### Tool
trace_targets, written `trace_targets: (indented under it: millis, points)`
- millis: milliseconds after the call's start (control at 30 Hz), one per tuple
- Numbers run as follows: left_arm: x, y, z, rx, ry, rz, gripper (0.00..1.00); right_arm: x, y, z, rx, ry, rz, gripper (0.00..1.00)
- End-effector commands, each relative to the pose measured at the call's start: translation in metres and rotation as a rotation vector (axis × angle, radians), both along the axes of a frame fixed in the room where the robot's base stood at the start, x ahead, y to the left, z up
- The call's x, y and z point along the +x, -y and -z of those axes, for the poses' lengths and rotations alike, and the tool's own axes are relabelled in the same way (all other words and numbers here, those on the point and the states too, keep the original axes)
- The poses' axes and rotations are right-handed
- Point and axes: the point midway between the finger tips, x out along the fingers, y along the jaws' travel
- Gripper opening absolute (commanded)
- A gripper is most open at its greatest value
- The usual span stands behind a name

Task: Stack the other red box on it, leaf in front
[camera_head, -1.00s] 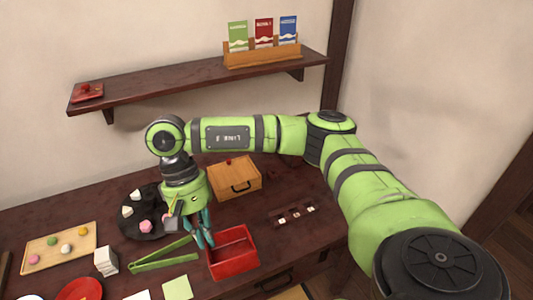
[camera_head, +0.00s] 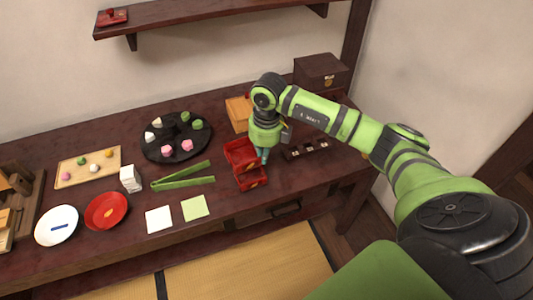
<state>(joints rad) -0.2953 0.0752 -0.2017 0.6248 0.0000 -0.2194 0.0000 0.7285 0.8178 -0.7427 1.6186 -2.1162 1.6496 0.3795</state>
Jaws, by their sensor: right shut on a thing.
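An open red box (camera_head: 242,167) with a divider across its inside sits on the dark table. Its near face carries a gold leaf mark (camera_head: 253,185). My right gripper (camera_head: 264,157) points down at the box's right wall and is shut on it. The fingertips are partly hidden by the wall. I cannot tell whether the box is clear of the table, or whether a second red box is under or behind it. My left gripper is not in view.
Green tongs (camera_head: 182,178) lie left of the box, with a black plate (camera_head: 165,149) of sweets behind them. A dark small tray (camera_head: 306,148) lies to the right. White and green paper squares (camera_head: 195,207) lie in front.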

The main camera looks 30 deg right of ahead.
Motion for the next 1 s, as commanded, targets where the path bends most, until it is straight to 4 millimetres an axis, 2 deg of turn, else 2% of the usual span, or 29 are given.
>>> trace_targets:
  millis: [100,200,700,1000]
  points:
    - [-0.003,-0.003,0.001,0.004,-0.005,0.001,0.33,0.001,0.008,0.005,0.002,-0.011,0.114,0.0]
    - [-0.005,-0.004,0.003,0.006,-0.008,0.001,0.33,0.001,0.01,0.009,0.002,-0.015,0.146,0.0]
    - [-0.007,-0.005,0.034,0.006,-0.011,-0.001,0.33,0.001,0.01,0.049,0.002,-0.015,0.142,0.0]
    - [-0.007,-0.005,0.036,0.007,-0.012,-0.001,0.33,0.001,0.01,0.053,0.002,-0.014,0.142,0.0]
